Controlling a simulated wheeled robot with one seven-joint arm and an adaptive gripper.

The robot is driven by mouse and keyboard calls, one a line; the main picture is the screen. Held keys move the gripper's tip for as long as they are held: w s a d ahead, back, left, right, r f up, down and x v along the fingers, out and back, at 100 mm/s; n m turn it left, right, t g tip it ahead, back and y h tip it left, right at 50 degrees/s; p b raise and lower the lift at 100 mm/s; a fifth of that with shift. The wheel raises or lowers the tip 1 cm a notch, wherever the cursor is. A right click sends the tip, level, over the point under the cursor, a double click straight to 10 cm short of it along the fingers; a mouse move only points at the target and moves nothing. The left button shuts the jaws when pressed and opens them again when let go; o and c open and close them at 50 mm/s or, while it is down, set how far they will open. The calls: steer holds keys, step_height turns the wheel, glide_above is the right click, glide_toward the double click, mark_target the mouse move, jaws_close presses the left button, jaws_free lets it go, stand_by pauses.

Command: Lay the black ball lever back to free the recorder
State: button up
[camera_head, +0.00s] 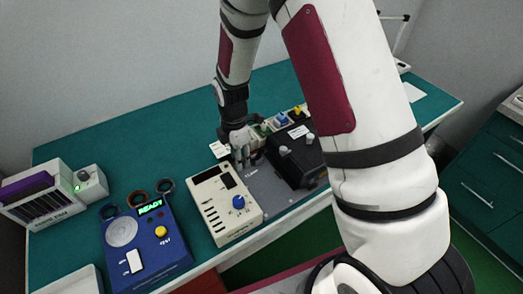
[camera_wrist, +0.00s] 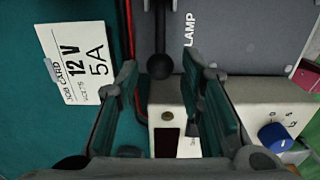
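The black ball lever shows in the wrist view as a dark ball (camera_wrist: 159,66) on a dark stalk running to the top edge, beside a grey plate (camera_wrist: 243,35) lettered "LAMP", its first letter possibly hidden. My gripper (camera_wrist: 158,76) is open, with one finger on each side of the ball; I cannot tell whether either touches it. In the head view my gripper (camera_head: 243,158) is low over the far end of a cream box (camera_head: 222,212) with a blue knob, possibly the recorder. That box also shows in the wrist view (camera_wrist: 256,108). The lever is not distinguishable in the head view.
A black box (camera_head: 296,158) stands right of the grey plate, with small coloured-knob units behind. A job card (camera_wrist: 76,61) reads "12 V 5A". A blue device (camera_head: 146,245) showing "READY" and a cream rack (camera_head: 42,200) stand left. The green bench (camera_head: 120,140) is clear behind them.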

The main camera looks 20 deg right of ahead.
steer(key=shift+r+p, duration=0.85)
steer(key=shift+r, duration=2.45)
steer(key=shift+r, duration=0.15)
steer(key=s+d+r+m+t, duration=0.15)
steer(key=s+r+m, duration=0.3)
steer(key=r, duration=0.55)
steer(key=s+d+r+m+t, duration=0.1)
steer(key=s+d+r+m, duration=0.3)
steer(key=r, duration=0.6)
steer(key=s+r+m+t, duration=0.1)
steer(key=s+r+m, duration=0.3)
steer(key=s+m, duration=0.2)
steer(key=s+d+r+m+t, duration=0.1)
steer(key=s+r+m, duration=0.3)
steer(key=s, duration=0.6)
steer(key=shift+d+r+m+t, duration=0.2)
steer(key=shift+r+m+t, duration=0.15)
steer(key=shift+m+t, duration=0.35)
